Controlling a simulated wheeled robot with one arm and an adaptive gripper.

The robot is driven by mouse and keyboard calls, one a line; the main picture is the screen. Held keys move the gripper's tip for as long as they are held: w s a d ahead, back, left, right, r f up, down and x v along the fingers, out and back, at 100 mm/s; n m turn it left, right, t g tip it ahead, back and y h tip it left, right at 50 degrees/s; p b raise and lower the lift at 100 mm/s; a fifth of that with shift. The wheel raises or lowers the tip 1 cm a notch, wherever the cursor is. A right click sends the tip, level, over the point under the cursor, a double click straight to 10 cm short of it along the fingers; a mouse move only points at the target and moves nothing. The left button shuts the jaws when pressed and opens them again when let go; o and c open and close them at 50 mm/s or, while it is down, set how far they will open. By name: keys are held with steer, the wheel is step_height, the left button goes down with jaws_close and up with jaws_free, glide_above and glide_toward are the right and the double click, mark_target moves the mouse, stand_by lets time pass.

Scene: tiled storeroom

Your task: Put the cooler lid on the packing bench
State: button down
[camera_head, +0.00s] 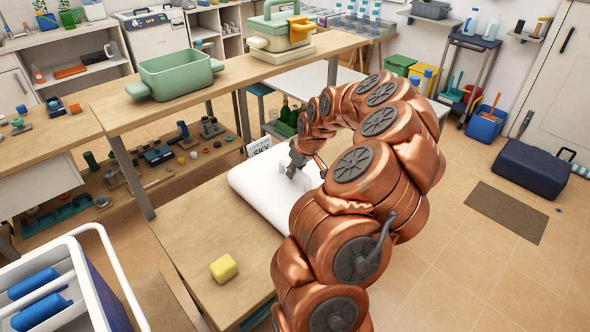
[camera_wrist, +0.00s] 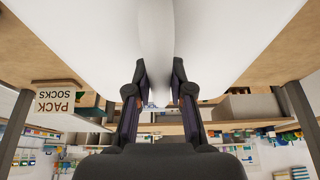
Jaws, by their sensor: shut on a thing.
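The cooler lid (camera_head: 262,195) is a white rounded slab over the far part of a low wooden bench (camera_head: 195,230). My gripper (camera_head: 296,165) is at the lid's raised middle grip, partly hidden by my arm. In the wrist view, my gripper (camera_wrist: 157,65) has its two fingers closed on the white ridge of the lid (camera_wrist: 220,35). I cannot tell whether the lid rests on the bench or hangs just above it. The open cooler (camera_head: 75,280), white and blue with blue packs inside, is at the lower left.
A yellow block (camera_head: 224,268) lies on the low bench's near part. A small lettered sign (camera_head: 259,147) stands behind the lid, also in the wrist view (camera_wrist: 57,100). A long table (camera_head: 120,110) behind holds a green tub (camera_head: 175,76). Floor at right is mostly clear.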

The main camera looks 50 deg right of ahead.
steer(key=shift+f, duration=0.15)
steer(key=c, duration=1)
jaws_free()
steer(key=shift+c, duration=0.2)
steer(key=shift+r, duration=0.25)
steer(key=b+v, duration=0.2)
steer(key=v, duration=1)
